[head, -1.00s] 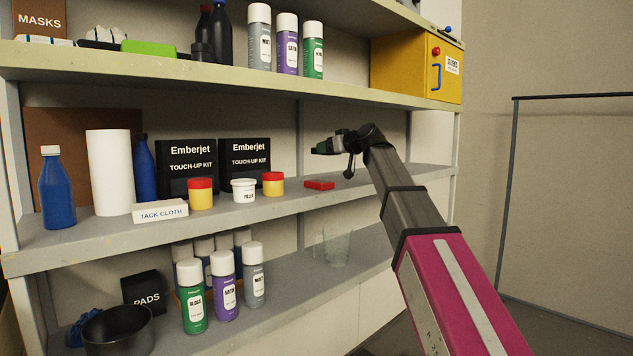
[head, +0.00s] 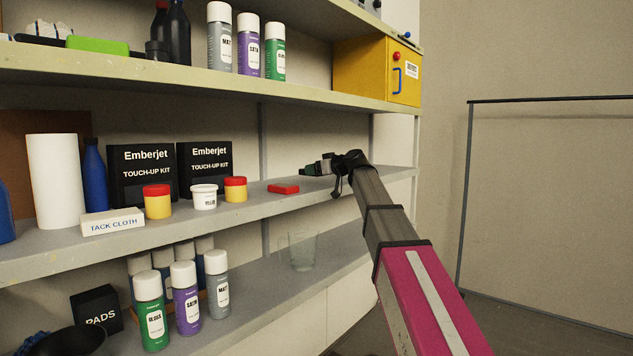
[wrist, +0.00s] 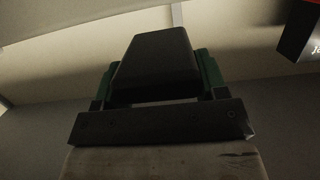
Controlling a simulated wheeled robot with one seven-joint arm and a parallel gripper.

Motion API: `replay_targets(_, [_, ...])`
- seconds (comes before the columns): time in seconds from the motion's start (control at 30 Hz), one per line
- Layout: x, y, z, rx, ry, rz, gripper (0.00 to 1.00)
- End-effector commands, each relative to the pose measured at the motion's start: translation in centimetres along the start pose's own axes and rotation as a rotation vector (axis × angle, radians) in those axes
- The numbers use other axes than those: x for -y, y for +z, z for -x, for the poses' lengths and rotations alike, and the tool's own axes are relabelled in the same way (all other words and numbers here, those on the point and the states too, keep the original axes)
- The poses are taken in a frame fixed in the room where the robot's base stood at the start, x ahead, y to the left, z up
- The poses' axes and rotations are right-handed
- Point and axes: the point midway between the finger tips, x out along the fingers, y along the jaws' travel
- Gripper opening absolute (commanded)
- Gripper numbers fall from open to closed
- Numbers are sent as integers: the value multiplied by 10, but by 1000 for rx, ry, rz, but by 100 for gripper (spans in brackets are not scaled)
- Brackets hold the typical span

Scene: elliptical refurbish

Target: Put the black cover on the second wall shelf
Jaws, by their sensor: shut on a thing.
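The black cover (wrist: 155,65) shows in the wrist view as a dark, tapering block between the green fingers of my gripper (wrist: 157,78). My gripper is shut on it. In the head view my gripper (head: 318,167) is at the right part of the middle shelf (head: 345,188), to the right of a red block (head: 283,188). The cover is too small and dark to make out clearly there. I cannot tell whether it touches the shelf.
Two black Emberjet boxes (head: 141,174), paint pots (head: 204,197) and a tack cloth box (head: 112,222) stand left on the middle shelf. A yellow cabinet (head: 365,70) is on the shelf above. A clear glass (head: 303,251) stands below. The middle shelf's right end looks clear.

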Motion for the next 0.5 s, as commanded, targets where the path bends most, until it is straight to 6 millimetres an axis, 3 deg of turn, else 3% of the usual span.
replay_targets(0.3, [1,36,-7,-1,0,-3,34])
replay_targets(0.5, [0,38,-8,-1,1,0,34])
